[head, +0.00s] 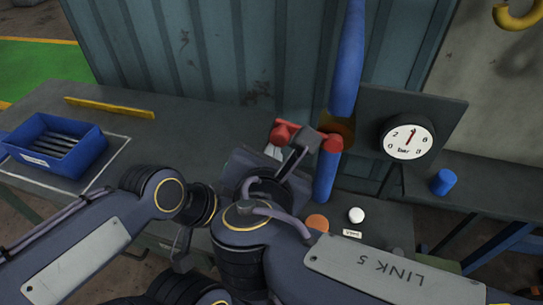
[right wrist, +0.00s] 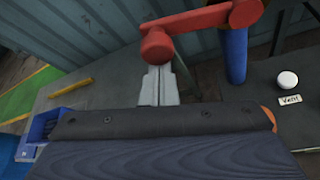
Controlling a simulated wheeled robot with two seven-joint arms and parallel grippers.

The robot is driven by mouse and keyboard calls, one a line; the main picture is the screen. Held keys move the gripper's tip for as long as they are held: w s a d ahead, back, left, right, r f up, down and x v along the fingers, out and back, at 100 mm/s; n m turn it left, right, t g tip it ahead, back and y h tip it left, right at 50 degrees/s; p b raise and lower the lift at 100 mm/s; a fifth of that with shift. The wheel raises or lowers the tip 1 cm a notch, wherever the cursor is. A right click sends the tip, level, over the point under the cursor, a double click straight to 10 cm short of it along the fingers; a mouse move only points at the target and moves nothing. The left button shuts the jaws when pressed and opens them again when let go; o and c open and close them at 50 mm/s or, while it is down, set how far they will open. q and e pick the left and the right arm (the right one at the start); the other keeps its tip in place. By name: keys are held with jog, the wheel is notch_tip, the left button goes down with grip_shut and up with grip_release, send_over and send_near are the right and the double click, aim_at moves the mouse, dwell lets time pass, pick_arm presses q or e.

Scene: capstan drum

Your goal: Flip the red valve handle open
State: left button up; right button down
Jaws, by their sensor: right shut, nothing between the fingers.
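The red valve handle (head: 283,131) sticks out to the left of the blue pipe (head: 347,60), roughly level, with a rounded knob at its free end. In the right wrist view the handle (right wrist: 205,20) spans from the pipe (right wrist: 233,55) to the knob. My right gripper (right wrist: 158,86) is shut and empty, its fingertips just below the knob; whether they touch it I cannot tell. In the head view my right gripper (head: 301,150) hides the handle's middle. My left arm reaches in low at the left; its fingers do not show clearly.
A pressure gauge (head: 408,138) on a dark panel stands right of the pipe. A white button (head: 356,215), an orange button (head: 318,222) and a blue cylinder (head: 444,182) are nearby. A blue bin (head: 57,145) and a yellow bar (head: 109,107) lie on the left bench. A corrugated wall stands behind.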

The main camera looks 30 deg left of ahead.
jog(key=shift+r, duration=0.1)
jog(key=w+d+r+m+t+y+b, duration=0.1)
jog(key=d+r+m+y+b, duration=0.4)
jog(key=b, duration=1.2)
jog(key=shift+w+d+r+m+t+y, duration=0.45)
jog(key=shift+d+r+m, duration=0.75)
jog(key=shift+r+m, duration=0.8)
jog(key=shift+f, duration=0.2)
jog(key=shift+d, duration=0.1)
jog(key=v, duration=0.7)
jog(key=shift+s+d, duration=0.2)
jog(key=shift+s, duration=0.2)
